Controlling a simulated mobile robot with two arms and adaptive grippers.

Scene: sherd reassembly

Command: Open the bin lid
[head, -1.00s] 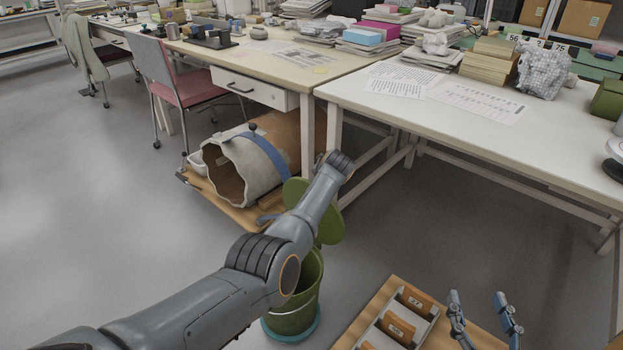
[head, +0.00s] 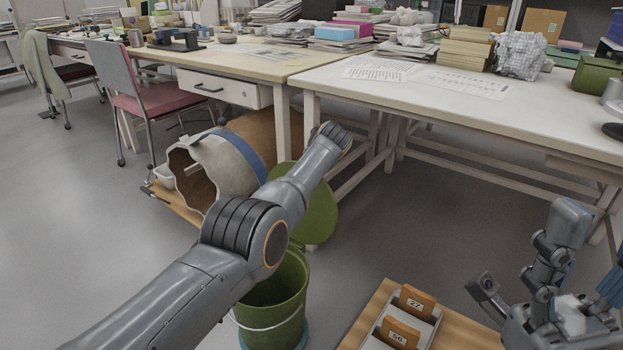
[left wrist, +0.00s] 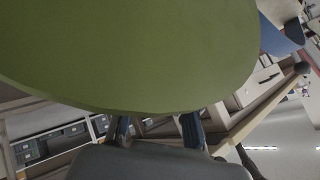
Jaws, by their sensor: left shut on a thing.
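The green bin (head: 290,312) stands on the floor in the lower middle of the head view, its mouth uncovered. Its round green lid (head: 318,212) is tilted up steeply at the bin's far side. My left arm crosses in front of both and hides part of the lid and rim; the left gripper is hidden in the head view. In the left wrist view the lid (left wrist: 140,50) fills the top, and my left gripper (left wrist: 157,128) is shut on its edge. My right gripper (head: 548,290) is at the lower right, apart from the bin, and looks open.
A tray with numbered orange dividers (head: 408,325) sits on a wooden surface right of the bin. A large pale jar with a blue band (head: 215,165) lies on a board behind. White tables (head: 430,110) stand beyond. Open floor lies to the left.

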